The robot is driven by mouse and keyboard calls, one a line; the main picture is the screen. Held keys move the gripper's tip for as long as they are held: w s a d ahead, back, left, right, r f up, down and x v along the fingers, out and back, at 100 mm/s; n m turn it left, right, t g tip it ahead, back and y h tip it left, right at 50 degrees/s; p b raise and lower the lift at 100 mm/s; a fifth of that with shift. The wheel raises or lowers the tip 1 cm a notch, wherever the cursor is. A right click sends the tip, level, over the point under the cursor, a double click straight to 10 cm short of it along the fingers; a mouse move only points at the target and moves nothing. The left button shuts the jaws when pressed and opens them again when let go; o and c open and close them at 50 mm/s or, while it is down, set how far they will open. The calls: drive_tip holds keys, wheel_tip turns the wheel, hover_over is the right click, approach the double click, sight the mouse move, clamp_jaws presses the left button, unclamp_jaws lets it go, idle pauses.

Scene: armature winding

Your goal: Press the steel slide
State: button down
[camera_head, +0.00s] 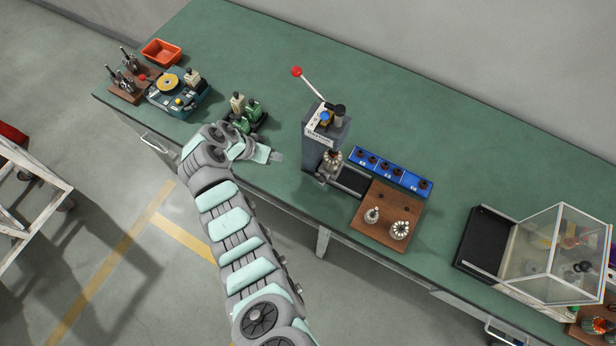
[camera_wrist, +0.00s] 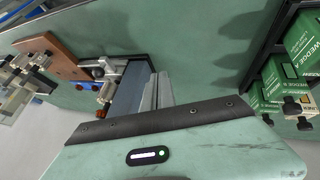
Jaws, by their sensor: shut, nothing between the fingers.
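The grey bench press (camera_head: 325,140), with a red-knobbed lever (camera_head: 297,72) raised, stands at the middle of the green bench. An armature (camera_head: 333,157) sits at its front. The press shows as a blue-grey body (camera_wrist: 127,92) in the wrist view, with small silver parts (camera_wrist: 106,80) at its side. I cannot tell for certain which part is the steel slide. My gripper (camera_head: 277,157) is over the bench's front part, left of the press and apart from it. Its fingers (camera_wrist: 157,90) are together and empty, and they hide part of the press in the wrist view.
Green wedge boxes (camera_head: 250,112) stand left of my gripper. A brown board (camera_head: 388,215) with armatures and a blue tray (camera_head: 395,172) are right of the press. Farther right is a clear-covered case (camera_head: 560,245). A winding fixture (camera_head: 178,92) and orange bin (camera_head: 161,52) are at far left.

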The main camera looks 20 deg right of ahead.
sight(328, 171)
drive_tip(key=s+g, duration=0.1)
drive_tip(key=s+r+m, duration=0.1)
drive_tip(key=s+r+g, duration=0.1)
drive_tip(key=shift+s+d+m+g, duration=0.2)
drive_tip(key=shift+s+m+g, duration=0.1)
drive_tip(key=x, duration=1)
drive_tip(key=shift+d, duration=0.15)
drive_tip(key=shift+s+d+r+p, duration=0.25)
drive_tip(key=shift+s+d+p, duration=0.2)
drive_tip(key=shift+p, duration=0.25)
drive_tip(key=shift+s+d+f+p, duration=0.1)
drive_tip(key=shift+s+d+p, duration=0.65)
drive_tip(key=shift+s, duration=0.3)
